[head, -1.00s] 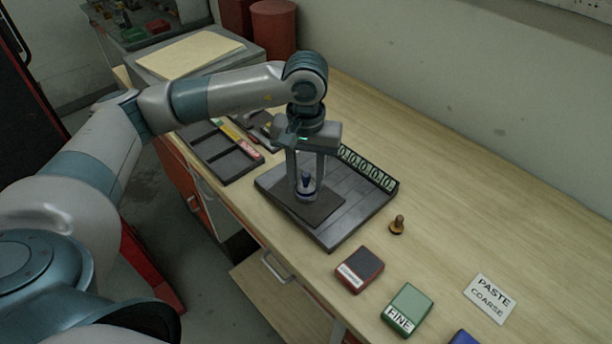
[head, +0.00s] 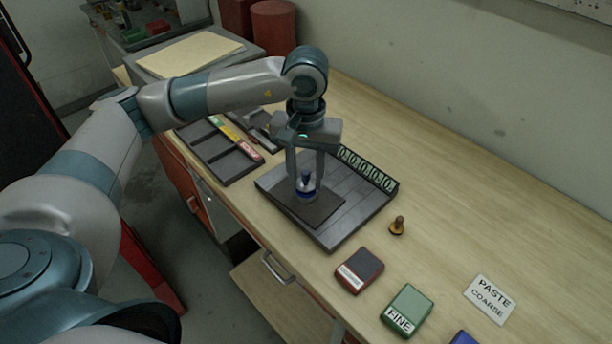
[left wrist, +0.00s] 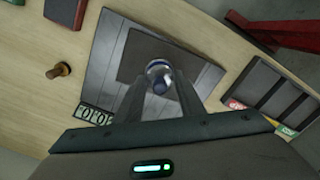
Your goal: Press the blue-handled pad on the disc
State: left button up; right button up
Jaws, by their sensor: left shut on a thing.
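The blue-handled pad (head: 306,181) stands upright over the dark square mat (head: 325,208) on the grey tray. My left gripper (head: 305,188) points straight down with its fingers on either side of the handle, shut on it. In the left wrist view the blue handle (left wrist: 160,82) sits between the fingertips, with a pale, shiny round part around it. The disc cannot be told apart from the pad, and whether the pad touches anything below is hidden. My right gripper is out of view.
A small wooden-handled piece (head: 397,225), a red-sided block (head: 359,271), a green FINE block (head: 407,310) and a PASTE COARSE card (head: 490,299) lie to the right. A compartment tray (head: 236,165) lies left.

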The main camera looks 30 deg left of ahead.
pick_arm(q)
jog(key=shift+r+p, duration=0.5)
jog(key=shift+r, duration=2.5)
jog(key=shift+f, duration=0.1)
